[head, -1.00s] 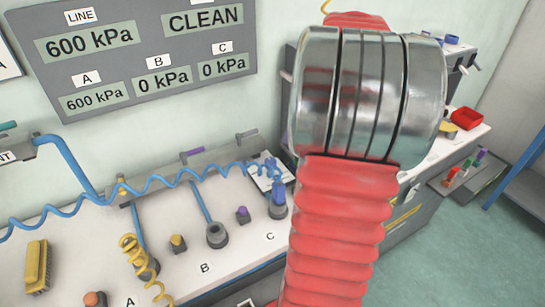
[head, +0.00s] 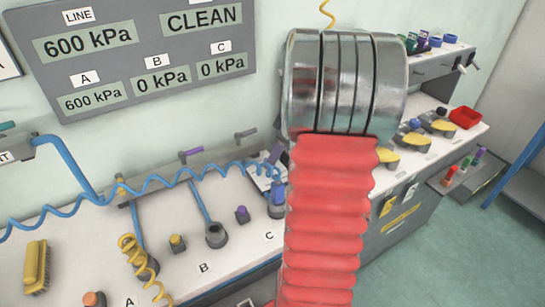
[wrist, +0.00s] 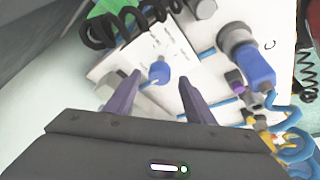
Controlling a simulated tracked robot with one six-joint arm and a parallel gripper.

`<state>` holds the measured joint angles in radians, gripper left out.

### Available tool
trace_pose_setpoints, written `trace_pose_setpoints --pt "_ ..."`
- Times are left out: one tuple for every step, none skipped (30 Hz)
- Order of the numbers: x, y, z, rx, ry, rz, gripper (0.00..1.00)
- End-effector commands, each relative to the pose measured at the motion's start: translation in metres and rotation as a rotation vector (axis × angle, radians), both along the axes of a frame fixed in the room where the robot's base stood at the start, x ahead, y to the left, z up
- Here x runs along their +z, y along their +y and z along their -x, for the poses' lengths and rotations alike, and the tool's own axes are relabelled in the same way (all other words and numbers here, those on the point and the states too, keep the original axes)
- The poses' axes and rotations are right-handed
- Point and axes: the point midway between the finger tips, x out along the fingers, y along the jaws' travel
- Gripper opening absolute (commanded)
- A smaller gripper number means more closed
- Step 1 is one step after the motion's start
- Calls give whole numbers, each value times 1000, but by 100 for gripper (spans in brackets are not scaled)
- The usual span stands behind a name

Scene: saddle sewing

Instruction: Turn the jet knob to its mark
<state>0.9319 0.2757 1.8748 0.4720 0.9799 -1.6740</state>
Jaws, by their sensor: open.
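A blue knob (wrist: 159,72), apparently the jet knob, sits on a white plate (wrist: 133,57) with small dark markings in the wrist view. The markings are too small to read, so I cannot tell how the knob stands to its mark. My gripper (wrist: 160,79) is open, and its two purple-grey fingers appear on either side of the knob. I see no contact, and the gap in depth is unclear. In the head view part of the plate (head: 262,184) shows behind socket C, and my red arm covers the area to its right.
A blue plug (head: 278,200) stands in socket C, close to the plate, with a coiled blue hose (head: 150,183) running left. A green part (wrist: 103,12) with black coils lies near the plate. A gauge board (head: 140,50) hangs on the wall.

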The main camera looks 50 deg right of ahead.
Motion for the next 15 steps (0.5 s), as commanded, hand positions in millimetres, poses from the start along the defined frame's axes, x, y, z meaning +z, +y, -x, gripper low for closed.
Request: trace_pose_setpoints --pt "-6 1 -2 1 1 -2 49" --pt "-9 2 -3 1 1 -2 49" --pt "-12 2 -4 -1 1 -1 49" --pt "-13 3 -5 -1 0 -2 49" --pt "-15 3 -6 -1 -1 -1 49" --pt "-16 3 -6 -1 -1 0 49" --pt "-17 3 -6 -1 -1 0 49" --pt "-17 3 -7 -2 -2 1 49" --pt "-17 3 -7 -2 -2 1 49" --pt "-17 3 -7 -2 -1 1 49" --pt "-17 3 -7 -2 -2 1 49" --pt "-17 3 -7 -1 0 0 49" --pt "-17 3 -7 -1 0 0 49" --pt "-17 3 -7 -1 0 0 49" --pt "-17 3 -7 -1 0 0 49"
